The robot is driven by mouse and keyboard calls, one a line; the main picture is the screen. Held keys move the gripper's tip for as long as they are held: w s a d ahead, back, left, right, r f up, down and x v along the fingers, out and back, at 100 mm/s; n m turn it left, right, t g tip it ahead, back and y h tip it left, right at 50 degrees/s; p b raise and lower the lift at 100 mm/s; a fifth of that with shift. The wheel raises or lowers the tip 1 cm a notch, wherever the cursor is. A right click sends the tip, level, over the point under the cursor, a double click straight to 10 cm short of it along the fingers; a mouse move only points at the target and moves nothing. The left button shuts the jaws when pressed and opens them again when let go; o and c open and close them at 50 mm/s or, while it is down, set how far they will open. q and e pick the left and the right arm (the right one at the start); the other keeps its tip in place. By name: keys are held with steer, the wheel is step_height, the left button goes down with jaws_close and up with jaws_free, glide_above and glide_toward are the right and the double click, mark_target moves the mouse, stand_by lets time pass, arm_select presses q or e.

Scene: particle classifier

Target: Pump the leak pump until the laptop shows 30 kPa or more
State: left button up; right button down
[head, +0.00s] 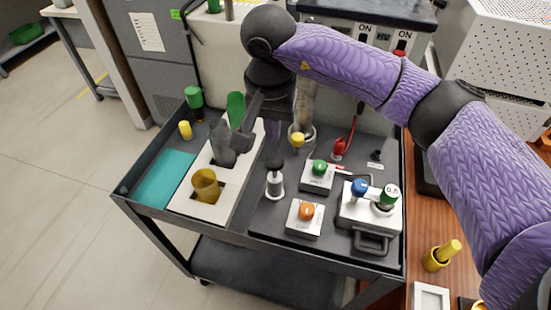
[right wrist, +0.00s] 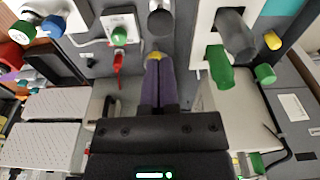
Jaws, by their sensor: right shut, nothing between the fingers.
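The leak pump appears to be the small upright pump with a black knob and pale base (head: 275,182) on the cart's dark deck. Its dark round top (right wrist: 161,22) shows at the top of the right wrist view. My right gripper (head: 273,135) is behind the pump in the head view, pointing down. Its purple fingers (right wrist: 155,58) are shut together and empty, apart from the pump knob. My wrist partly hides the fingers in the head view. My left gripper is not in view. No laptop screen or pressure reading can be made out.
Beside the pump stand a green-knob box (head: 319,176), an orange-knob box (head: 305,217) and a blue-and-green-capped unit (head: 370,212). A white holder (head: 225,202) with an amber cup (head: 206,184) is left. A yellow-capped part (head: 297,140) and red fitting (head: 339,148) are close to the gripper.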

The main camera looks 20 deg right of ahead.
mark_target(274, 161)
steer(key=f+b, duration=0.1)
steer(key=f, duration=0.1)
steer(key=f+b, duration=0.3)
steer(key=f, duration=0.1)
steer(key=shift+w+d+f, duration=0.15)
steer(key=shift+w+f, duration=0.1)
steer(key=shift+f, duration=0.1)
steer(key=shift+f+b, duration=0.2)
steer(key=shift+b, duration=0.2)
